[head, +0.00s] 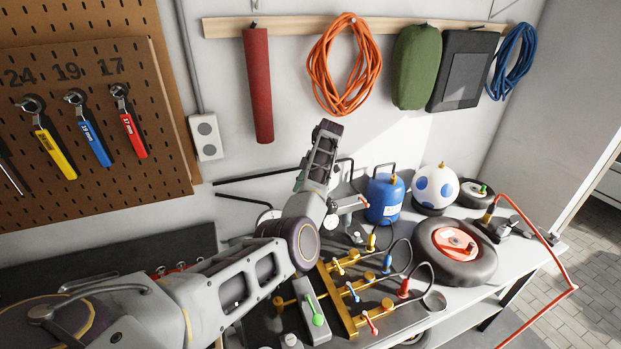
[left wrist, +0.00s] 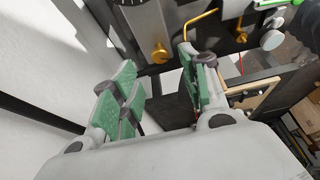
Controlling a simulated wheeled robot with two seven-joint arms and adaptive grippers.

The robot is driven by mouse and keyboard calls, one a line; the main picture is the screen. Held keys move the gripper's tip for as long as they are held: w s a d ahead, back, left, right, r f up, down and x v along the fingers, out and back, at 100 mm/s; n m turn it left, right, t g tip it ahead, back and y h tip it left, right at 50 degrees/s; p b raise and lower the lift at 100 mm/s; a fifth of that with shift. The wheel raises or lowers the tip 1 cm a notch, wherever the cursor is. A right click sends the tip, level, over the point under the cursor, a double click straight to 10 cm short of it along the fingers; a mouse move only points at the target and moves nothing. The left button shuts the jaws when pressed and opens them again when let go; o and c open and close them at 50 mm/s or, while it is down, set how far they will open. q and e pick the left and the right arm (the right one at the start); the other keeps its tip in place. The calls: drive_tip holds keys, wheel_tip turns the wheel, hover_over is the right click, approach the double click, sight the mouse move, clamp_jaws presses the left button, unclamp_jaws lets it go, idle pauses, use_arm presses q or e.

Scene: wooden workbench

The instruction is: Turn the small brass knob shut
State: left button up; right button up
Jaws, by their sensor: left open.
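The small brass knob (left wrist: 160,53) shows in the left wrist view, below a grey plate or dial with dark marks (left wrist: 150,18). My left gripper (left wrist: 157,62) has green-padded fingers that stand wide apart. The knob appears in the gap between the fingertips, nothing is held, and I cannot tell how far beyond them it is. In the head view my left gripper (head: 325,142) points up near the back wall, seen edge on. I cannot pick out this knob in the head view; my arm hides part of the bench there. My right gripper is not in view.
A brass manifold (head: 345,312) with coloured levers stands in front of my left wrist. Hoses and a red roll (head: 258,85) hang on the wall behind.

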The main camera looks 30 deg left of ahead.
use_arm(q)
drive_tip(key=shift+v, duration=2.95)
drive_tip(key=shift+r, duration=0.1)
drive_tip(key=shift+a, duration=0.1)
